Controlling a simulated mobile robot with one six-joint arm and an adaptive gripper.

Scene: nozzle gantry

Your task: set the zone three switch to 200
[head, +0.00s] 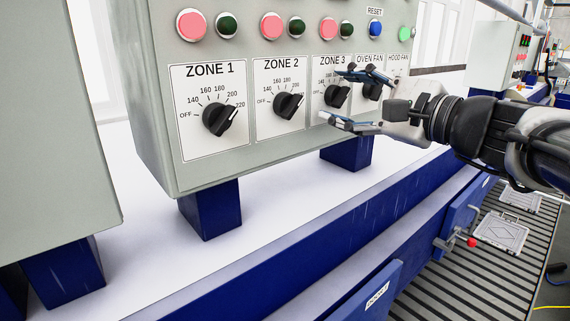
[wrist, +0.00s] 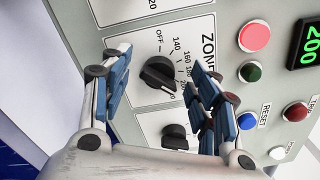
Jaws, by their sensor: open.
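The zone three switch is a black rotary knob (head: 337,96) on a white plate marked ZONE 3 on the grey control panel. In the wrist view the knob (wrist: 158,74) sits between my fingers, with OFF, 140, 160 and 180 printed around it; the far end of the scale is partly hidden by a finger. Its pointer seems to lie toward the high-number end, but I cannot tell the exact mark. My gripper (head: 336,97) is open, one finger above and one below the knob in the head view. I see no clear contact.
The zone 1 knob (head: 220,119) and zone 2 knob (head: 288,105) stand to the left. The oven fan knob (head: 372,91) is close on the right, partly behind my gripper. Pink and green buttons line the panel above. A green display (wrist: 307,44) reads 200.

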